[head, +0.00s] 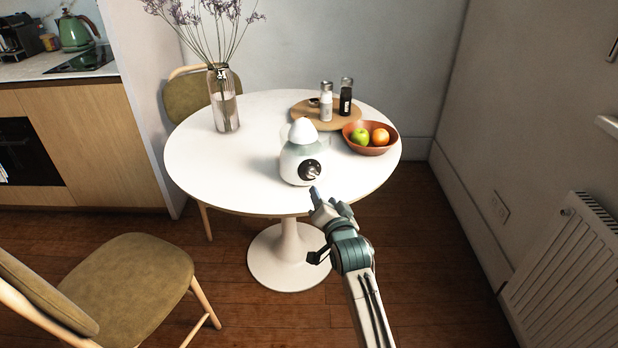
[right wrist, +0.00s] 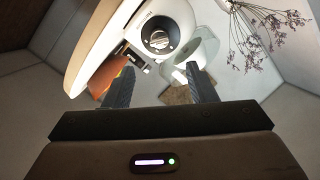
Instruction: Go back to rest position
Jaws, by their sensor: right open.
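My right gripper (head: 321,199) is at the near edge of the round white table (head: 220,178), just in front of a small white appliance. In the right wrist view my right gripper (right wrist: 160,76) is open, with its two dark fingers apart and nothing between them. The white appliance (head: 297,160) has a domed top and a round dark dial, and stands upright on the table. It also shows in the right wrist view (right wrist: 162,14), beyond the fingers. My left gripper is not in view.
A glass vase (head: 225,112) with dried flowers stands at the table's left. A wooden board (head: 300,112) with two shakers and a bowl (head: 368,148) with an apple and an orange are behind. A chair (head: 125,285) stands at lower left and a radiator (head: 570,280) at right.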

